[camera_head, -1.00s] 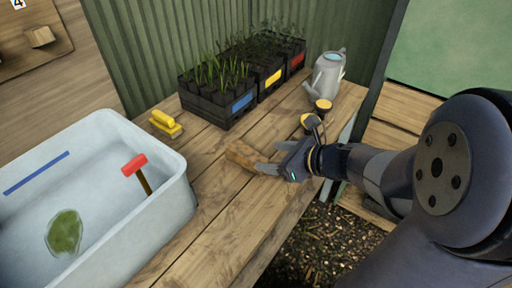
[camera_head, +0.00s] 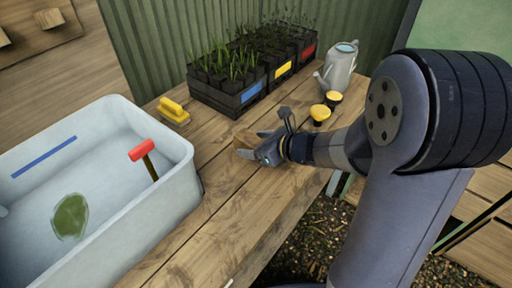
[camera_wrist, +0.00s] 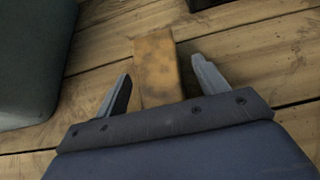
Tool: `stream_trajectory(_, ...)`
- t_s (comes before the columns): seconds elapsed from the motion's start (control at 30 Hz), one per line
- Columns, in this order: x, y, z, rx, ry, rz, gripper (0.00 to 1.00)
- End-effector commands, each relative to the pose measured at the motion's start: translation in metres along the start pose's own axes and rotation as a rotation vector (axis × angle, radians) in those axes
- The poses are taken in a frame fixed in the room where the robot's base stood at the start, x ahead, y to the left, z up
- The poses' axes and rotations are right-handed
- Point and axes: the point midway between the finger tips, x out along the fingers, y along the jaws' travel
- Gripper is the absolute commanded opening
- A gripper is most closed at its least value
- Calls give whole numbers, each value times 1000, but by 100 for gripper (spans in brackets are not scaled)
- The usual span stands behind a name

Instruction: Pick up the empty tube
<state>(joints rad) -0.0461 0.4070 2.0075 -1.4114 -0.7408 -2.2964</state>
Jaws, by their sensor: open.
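My gripper (camera_head: 253,143) is low over the wooden bench in the head view, with its jaws apart. A brown, mottled, flat-sided block-like piece (camera_head: 242,140) lies at its fingertips. In the wrist view this brown piece (camera_wrist: 156,68) lies between the two spread fingers of my gripper (camera_wrist: 160,70), with a gap on each side. Its near end is hidden by the gripper body. I cannot tell whether it is hollow. No thing is clearly recognisable as an empty tube.
Black crates (camera_head: 228,98) of seedlings with blue, yellow and red labels stand at the back of the bench (camera_head: 205,232). A watering can (camera_head: 339,68) is at the back right. A yellow brush (camera_head: 174,111) and a pale tub (camera_head: 180,172) holding a red-headed tool are left.

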Motion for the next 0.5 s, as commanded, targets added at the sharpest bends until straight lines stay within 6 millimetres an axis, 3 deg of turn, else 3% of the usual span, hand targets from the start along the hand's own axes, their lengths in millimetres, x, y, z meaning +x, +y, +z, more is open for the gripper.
stream_trajectory(0.17, 0, 0, 0, 0, -1, -1, 67)
stream_trajectory(0.5, -1, 0, 0, 0, -1, 0, 39)
